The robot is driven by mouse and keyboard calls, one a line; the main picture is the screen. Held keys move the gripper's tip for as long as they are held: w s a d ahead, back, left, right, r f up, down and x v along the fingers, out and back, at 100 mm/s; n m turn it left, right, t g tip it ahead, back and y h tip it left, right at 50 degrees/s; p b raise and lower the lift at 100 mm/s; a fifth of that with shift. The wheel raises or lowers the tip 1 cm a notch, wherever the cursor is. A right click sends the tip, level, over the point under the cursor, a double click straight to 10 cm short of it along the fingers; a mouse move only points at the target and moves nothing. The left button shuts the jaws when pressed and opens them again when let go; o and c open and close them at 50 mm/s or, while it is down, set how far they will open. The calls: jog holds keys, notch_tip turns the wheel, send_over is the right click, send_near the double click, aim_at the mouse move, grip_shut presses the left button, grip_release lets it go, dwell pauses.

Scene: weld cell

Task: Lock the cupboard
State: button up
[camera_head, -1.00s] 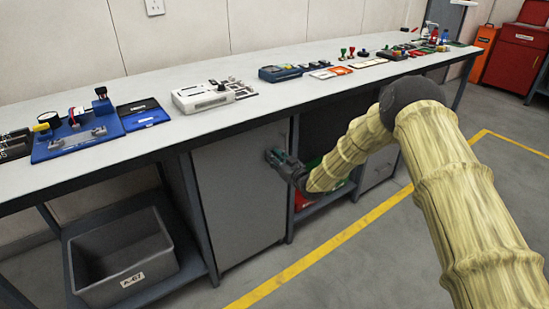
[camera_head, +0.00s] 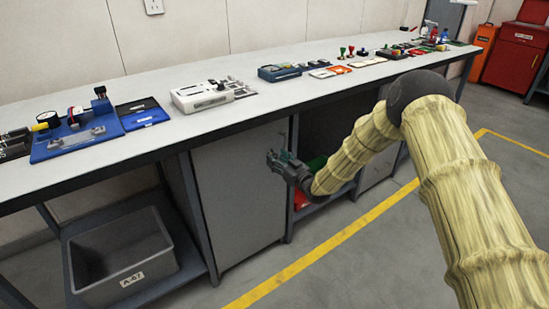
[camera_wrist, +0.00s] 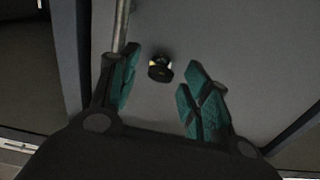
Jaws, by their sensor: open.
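The cupboard (camera_head: 238,205) is a grey cabinet under the workbench, and its door looks closed. In the wrist view, the grey door (camera_wrist: 225,45) fills most of the picture. A small dark round lock or knob (camera_wrist: 160,68) with a pale yellowish part sits on it. A metal bar handle (camera_wrist: 121,25) runs beside it on the left. My gripper (camera_wrist: 160,85) is open, with teal finger pads either side of the lock in the picture, and nothing between them. In the head view, my gripper (camera_head: 277,162) is in front of the door's right edge. The lock is hidden there.
The workbench top (camera_head: 300,70) above carries several tools and devices. A grey bin (camera_head: 122,255) stands on the low shelf to the left. An open shelf bay with red and green items lies right of the cupboard. The floor in front is clear, with a yellow line (camera_head: 345,237).

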jog(key=shift+v, duration=2.75)
jog(key=s+d+f+m+g+h, duration=0.2)
jog(key=s+d+f+g+h, duration=0.15)
jog(key=s+f, duration=0.95)
jog(key=s+d+f+m+g+h, duration=0.3)
jog(key=s+d+f, duration=0.1)
jog(key=s+f, duration=0.85)
jog(key=s+d+f+g+h, duration=0.1)
jog(key=s+d+g, duration=0.1)
jog(key=s, duration=0.6)
jog(key=s+d+f+g+h, duration=0.1)
jog(key=s+d, duration=0.2)
jog(key=s, duration=0.4)
jog(key=s+d+r+m+g+h, duration=0.1)
jog(key=s+d+g, duration=0.2)
jog(key=s, duration=0.8)
jog(key=s+d+r+m+g+h, duration=0.1)
jog(key=s+d+g, duration=0.15)
jog(key=s, duration=0.85)
notch_tip(320, 180, up, 16)
jog(key=p, duration=1.7)
jog(key=shift+w+d+p, duration=0.3)
jog(key=shift+d+p, duration=0.05)
jog(key=shift+r, duration=0.1)
